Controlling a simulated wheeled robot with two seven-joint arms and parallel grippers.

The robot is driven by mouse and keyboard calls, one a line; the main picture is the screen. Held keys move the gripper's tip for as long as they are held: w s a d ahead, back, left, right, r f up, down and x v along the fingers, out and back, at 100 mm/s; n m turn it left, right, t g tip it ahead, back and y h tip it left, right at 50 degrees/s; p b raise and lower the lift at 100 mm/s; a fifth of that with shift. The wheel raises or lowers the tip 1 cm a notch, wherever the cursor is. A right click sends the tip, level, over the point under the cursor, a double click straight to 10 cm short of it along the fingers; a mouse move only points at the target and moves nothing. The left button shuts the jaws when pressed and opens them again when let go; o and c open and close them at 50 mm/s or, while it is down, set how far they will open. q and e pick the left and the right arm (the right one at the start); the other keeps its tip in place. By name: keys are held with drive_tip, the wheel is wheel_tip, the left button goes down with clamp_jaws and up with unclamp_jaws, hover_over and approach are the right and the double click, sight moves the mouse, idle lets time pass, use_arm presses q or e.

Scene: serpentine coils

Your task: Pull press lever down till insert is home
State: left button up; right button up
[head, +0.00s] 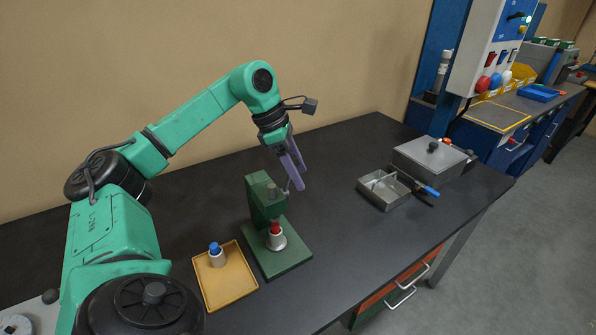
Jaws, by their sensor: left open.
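The green press (261,212) stands on a green base plate on the black bench. A red insert (275,227) stands upright in a pale round body on that plate, under the press head. The press lever (287,187) looks like a short thin grey rod at the right of the head, partly hidden by a finger. My left gripper (296,178) has purple fingers pointing down, open, at the upper right of the press beside the lever. I cannot tell whether the lever lies between the fingers or touches one. My right gripper is not in view.
A yellow tray (207,287) with a blue-topped white part (217,255) lies left of the press. The bench between press and boxes is clear.

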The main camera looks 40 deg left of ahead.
use_arm(q)
clamp_jaws()
drive_tip(key=shift+a+r, duration=0.1)
idle(1.3)
